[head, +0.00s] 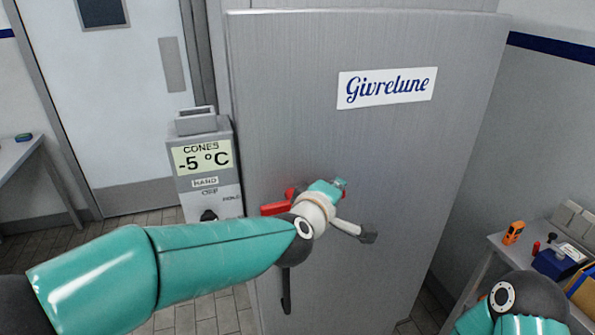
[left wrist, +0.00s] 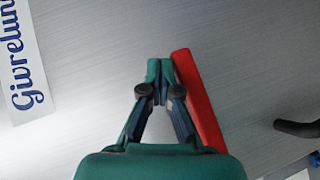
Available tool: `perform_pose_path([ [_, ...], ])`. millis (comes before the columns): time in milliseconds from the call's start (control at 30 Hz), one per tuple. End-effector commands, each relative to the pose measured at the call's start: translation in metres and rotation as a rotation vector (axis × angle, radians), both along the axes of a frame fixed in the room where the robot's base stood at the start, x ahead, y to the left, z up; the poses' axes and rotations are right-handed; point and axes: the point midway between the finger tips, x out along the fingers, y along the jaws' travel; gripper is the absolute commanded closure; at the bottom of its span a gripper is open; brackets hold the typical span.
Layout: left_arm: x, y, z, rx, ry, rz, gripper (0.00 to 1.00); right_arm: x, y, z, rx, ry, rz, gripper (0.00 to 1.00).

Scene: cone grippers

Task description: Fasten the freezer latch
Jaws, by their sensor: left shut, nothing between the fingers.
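The grey freezer door (head: 400,150) fills the middle of the head view and the background of the left wrist view (left wrist: 90,70). The latch is a red bar (head: 276,208), partly hidden behind my left wrist in the head view. In the left wrist view the red bar (left wrist: 203,105) lies long and slanted just right of the fingers. My left gripper (head: 340,184) is in front of the door, its fingertips (left wrist: 160,72) shut and empty beside the bar. Whether they touch it I cannot tell. My right gripper is out of view.
A black door handle (head: 286,290) hangs below the latch. A control box (head: 205,165) reading -5 °C stands left of the freezer. A side table (head: 490,262) with an orange device (head: 513,232) is at right, near my right arm.

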Motion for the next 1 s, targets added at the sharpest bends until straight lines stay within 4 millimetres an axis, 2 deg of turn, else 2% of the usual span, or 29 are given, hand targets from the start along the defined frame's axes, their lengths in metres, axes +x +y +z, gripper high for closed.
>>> perform_pose_path([
  [467, 0.000, 0.000, 0.004, 0.000, 0.001, 0.001, 1.00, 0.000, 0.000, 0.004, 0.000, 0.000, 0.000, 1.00],
  [667, 0.002, 0.001, 0.025, -0.001, 0.002, 0.001, 1.00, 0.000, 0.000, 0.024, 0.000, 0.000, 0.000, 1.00],
  [800, 0.003, 0.001, 0.049, -0.001, 0.002, 0.001, 1.00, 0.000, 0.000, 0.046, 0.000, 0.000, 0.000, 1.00],
  [1000, -0.032, -0.010, 0.078, -0.003, -0.001, -0.003, 1.00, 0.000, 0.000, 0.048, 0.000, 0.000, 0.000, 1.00],
])
